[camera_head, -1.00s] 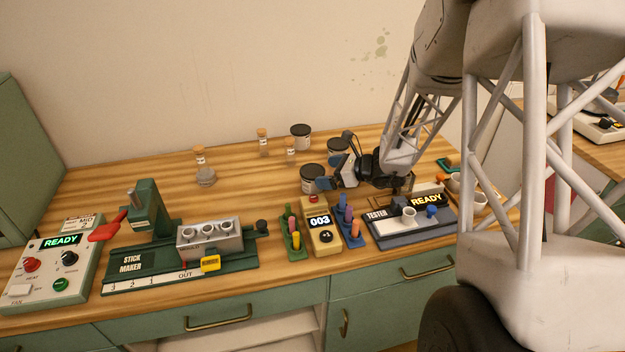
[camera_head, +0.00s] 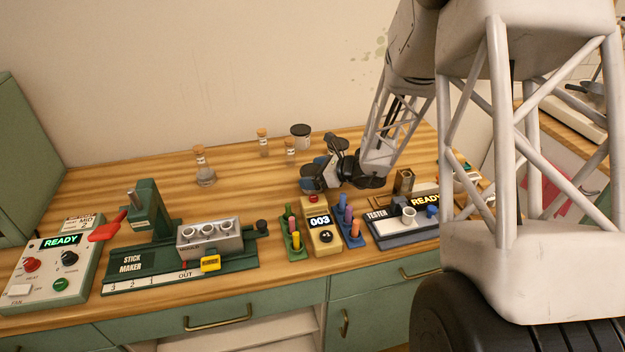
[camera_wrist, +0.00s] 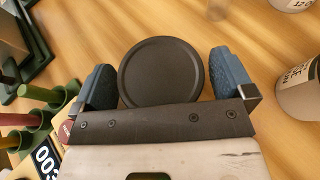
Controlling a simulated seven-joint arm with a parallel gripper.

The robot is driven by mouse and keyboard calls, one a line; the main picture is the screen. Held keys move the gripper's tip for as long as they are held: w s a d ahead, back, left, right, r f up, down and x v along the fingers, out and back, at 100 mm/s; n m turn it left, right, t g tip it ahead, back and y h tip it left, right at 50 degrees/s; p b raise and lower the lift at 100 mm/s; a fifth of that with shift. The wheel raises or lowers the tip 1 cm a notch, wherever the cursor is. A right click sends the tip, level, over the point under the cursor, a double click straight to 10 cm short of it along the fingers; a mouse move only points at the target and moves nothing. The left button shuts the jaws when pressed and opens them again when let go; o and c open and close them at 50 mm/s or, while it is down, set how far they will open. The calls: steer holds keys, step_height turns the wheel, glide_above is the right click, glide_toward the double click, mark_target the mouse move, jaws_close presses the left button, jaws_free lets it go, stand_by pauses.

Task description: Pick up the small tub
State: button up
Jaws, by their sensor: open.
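A round tub with a flat black lid (camera_wrist: 161,71) lies between the blue finger pads of my gripper (camera_wrist: 162,85) in the wrist view. The fingers are open, one on each side of the lid, with narrow gaps at the sides. The lid hides the tub's body, and I cannot tell how deep the fingers reach. In the head view my gripper (camera_head: 322,174) is over the table behind the 003 device and largely hides this tub.
Another black-lidded tub (camera_head: 300,136) stands near the wall beside corked bottles (camera_head: 263,143). Labelled jars (camera_wrist: 299,92) stand to the right in the wrist view. Close in front are the 003 device (camera_head: 321,232) and stick racks (camera_head: 347,222). The tester (camera_head: 395,230) is to the right.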

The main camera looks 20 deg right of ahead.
mark_target(314, 170)
stand_by(0.5)
steer(key=c, duration=0.9)
steer(key=shift+r, duration=0.15)
steer(key=shift+r, duration=4.9)
